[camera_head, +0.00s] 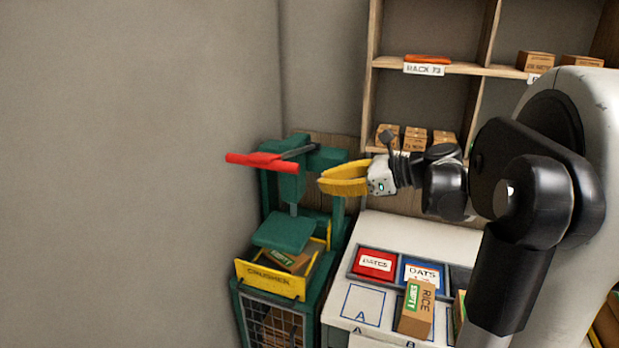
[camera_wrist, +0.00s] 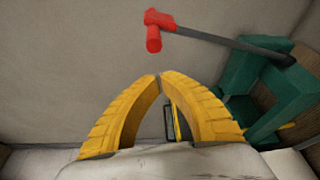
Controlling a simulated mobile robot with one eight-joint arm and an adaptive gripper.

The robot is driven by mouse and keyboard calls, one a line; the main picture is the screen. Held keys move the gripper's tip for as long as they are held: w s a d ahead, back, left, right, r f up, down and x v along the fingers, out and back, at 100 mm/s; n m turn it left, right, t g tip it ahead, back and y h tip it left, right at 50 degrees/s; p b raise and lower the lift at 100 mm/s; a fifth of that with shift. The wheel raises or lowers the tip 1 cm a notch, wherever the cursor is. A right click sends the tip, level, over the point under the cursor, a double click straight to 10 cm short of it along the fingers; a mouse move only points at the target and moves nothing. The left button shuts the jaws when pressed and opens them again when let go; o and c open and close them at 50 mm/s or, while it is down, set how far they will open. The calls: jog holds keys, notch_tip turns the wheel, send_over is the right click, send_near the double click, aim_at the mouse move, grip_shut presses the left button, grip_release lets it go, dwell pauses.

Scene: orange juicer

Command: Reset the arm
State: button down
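My gripper (camera_head: 324,182) has yellow fingers and is raised in the air, pointing left in the head view. In the wrist view its fingertips (camera_wrist: 160,76) meet, with nothing held between them. My arm reaches in from the right. In the head view the gripper appears close to the green crusher (camera_head: 282,234) and its red handle (camera_head: 262,161), with no clear contact. The red handle also shows in the wrist view (camera_wrist: 154,30), beyond the fingertips. A box with a green label (camera_head: 287,260) lies in the crusher's yellow tray (camera_head: 270,280).
A white counter (camera_head: 390,232) holds a red DATES bin (camera_head: 374,263), a blue OATS bin (camera_head: 423,273) and a RICE box (camera_head: 416,308) marked EMPTY. A wooden shelf (camera_head: 460,68) with small boxes stands behind. A bare wall (camera_head: 130,170) fills the left.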

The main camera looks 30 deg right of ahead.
jog(key=s+a+f+n+g+h+b, duration=0.25)
jog(key=a+f+n+b, duration=0.2)
jog(key=a+f, duration=0.3)
jog(key=s+a+f+n+g+h+b, duration=0.1)
jog(key=s+a+f+n+g+b, duration=0.2)
jog(key=a+f+n, duration=0.4)
jog(key=s+a+f+n+h+b, duration=0.4)
jog(key=s+f+n+b, duration=0.4)
jog(key=s+f+n, duration=0.3)
notch_tip(320, 180, down, 3)
jog(key=a+n+t, duration=0.1)
jog(key=n, duration=0.3)
jog(key=shift+s+a+h, duration=0.2)
jog(key=shift+s+h, duration=0.15)
jog(key=shift+s, duration=0.05)
jog(key=shift+r+n, duration=0.1)
jog(key=shift+n, duration=0.15)
